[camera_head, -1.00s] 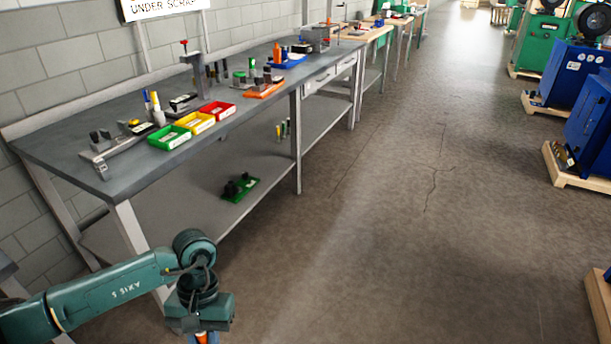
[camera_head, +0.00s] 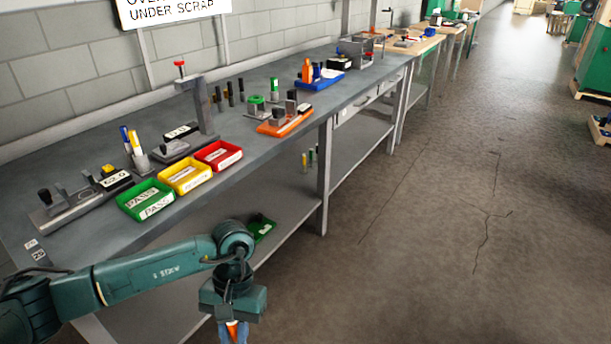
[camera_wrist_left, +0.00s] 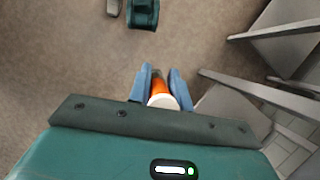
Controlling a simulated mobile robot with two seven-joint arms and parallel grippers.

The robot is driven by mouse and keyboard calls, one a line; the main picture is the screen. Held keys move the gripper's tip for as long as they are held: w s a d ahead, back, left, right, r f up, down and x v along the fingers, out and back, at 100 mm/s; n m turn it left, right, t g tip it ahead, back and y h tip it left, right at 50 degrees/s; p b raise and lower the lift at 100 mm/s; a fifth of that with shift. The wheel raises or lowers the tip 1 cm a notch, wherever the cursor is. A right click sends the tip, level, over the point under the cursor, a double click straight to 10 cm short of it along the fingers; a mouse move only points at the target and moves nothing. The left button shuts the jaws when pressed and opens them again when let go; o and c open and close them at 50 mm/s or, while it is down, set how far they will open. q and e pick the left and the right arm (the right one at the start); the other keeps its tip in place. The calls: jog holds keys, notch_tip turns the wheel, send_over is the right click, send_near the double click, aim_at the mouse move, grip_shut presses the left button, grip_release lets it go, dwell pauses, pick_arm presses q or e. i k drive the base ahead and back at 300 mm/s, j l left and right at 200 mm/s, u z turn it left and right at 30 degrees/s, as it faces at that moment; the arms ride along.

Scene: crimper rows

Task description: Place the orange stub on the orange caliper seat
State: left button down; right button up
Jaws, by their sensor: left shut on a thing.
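My left gripper (camera_head: 232,337) is at the bottom of the head view, low in front of the bench. Its blue fingers are shut on the orange stub (camera_head: 231,326). In the left wrist view the orange stub (camera_wrist_left: 160,87) sits between the fingers (camera_wrist_left: 160,80), with a pale end toward the palm and bare floor beyond. On the bench, an orange base (camera_head: 286,123) carries grey blocks with dark tops; I cannot tell whether this is the orange caliper seat. The gripper is well apart from it. My right gripper is not in view.
The grey bench (camera_head: 240,150) holds green (camera_head: 146,199), yellow (camera_head: 185,177) and red (camera_head: 218,155) bins along its front edge. Behind them stand a pen cup (camera_head: 140,160) and a tall grey stand (camera_head: 202,105). A blue tray (camera_head: 320,80) lies farther back.

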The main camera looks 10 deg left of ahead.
aim_at(288, 116)
jog(key=i, duration=1.4)
jog(key=u, duration=0.05)
